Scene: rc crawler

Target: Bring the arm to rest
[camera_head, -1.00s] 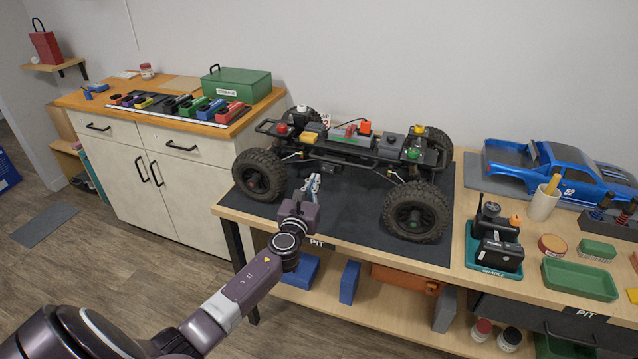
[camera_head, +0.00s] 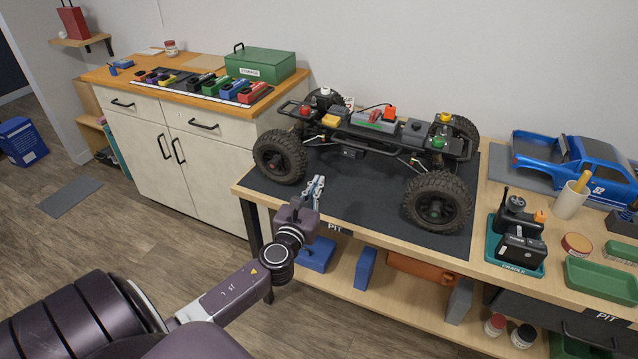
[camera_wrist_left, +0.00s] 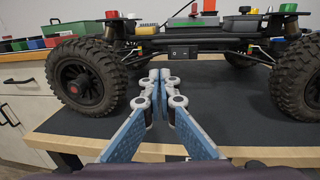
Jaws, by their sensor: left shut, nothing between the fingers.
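My left gripper (camera_head: 315,187) is shut and empty, with its blue and grey fingers together. It is at the front edge of the pit table, over the black mat (camera_head: 350,210), in front of the crawler chassis (camera_head: 375,135). In the left wrist view the closed fingertips (camera_wrist_left: 160,76) point toward the chassis, between its two near wheels, and appear apart from it. My left arm reaches in from the lower left. My right gripper is in neither current view.
The pit table (camera_head: 480,255) carries a blue truck body (camera_head: 590,165), a radio in its teal cradle (camera_head: 515,250) and a green tray (camera_head: 600,283) at right. A cabinet (camera_head: 190,165) stands at left. The floor (camera_head: 110,240) beside it is open.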

